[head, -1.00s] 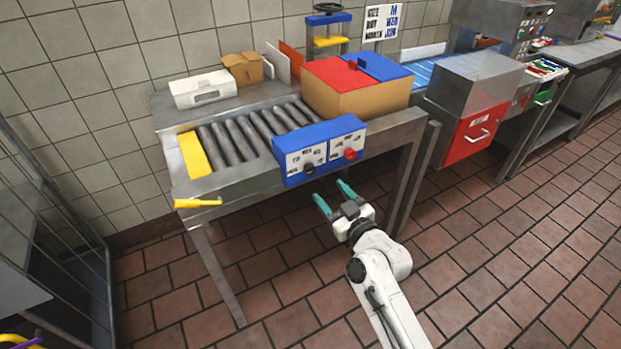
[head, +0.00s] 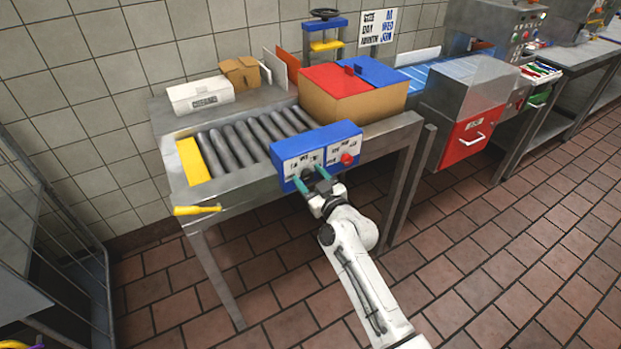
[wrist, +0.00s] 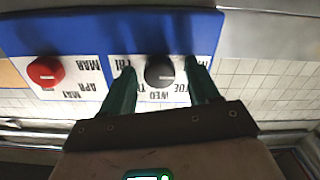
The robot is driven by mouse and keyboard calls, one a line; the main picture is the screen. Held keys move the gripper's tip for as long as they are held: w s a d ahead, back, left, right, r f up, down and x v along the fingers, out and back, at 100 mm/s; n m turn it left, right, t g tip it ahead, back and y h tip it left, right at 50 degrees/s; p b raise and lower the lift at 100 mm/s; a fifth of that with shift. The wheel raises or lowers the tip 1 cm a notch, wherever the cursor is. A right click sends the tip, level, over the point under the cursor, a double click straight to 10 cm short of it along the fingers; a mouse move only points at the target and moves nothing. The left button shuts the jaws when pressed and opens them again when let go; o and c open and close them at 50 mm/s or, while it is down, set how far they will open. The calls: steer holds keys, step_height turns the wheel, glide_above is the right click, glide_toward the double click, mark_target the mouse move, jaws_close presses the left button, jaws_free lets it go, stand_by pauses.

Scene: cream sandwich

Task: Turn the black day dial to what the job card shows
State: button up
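The black day dial (wrist: 158,73) is on the white panel of a blue control box (head: 286,153). In the wrist view, upside-down labels around it include FRI, WED and TUE; which one it points at is not clear. My gripper (wrist: 160,70) is open, with one teal finger on each side of the dial; I cannot tell whether they touch it. In the head view my gripper (head: 310,178) is at the box's front and partly hides the dial. The job card (head: 378,26) stands at the back; its DAY line reads WED.
A red month dial (head: 347,159) sits right of the black one in the head view; it is on the left in the wrist view (wrist: 45,71). Behind the box are rollers (head: 240,144) and a red-and-blue-lidded carton (head: 345,108). A yellow handle (head: 197,210) juts out at the left.

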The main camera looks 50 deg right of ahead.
steer(key=c, duration=1)
steer(key=shift+m, duration=0.3)
steer(key=m, duration=0.3)
steer(key=shift+m, duration=0.4)
steer(key=m, duration=0.4)
steer(key=shift+d+m, duration=0.1)
steer(key=shift+m, duration=0.2)
steer(key=m, duration=0.4)
steer(key=shift+p, duration=0.35)
steer(key=m, duration=0.4)
steer(key=shift+s+f+m+p, duration=0.1)
steer(key=shift+m+p, duration=0.2)
steer(key=shift+p, duration=0.05)
steer(key=shift+d, duration=0.1)
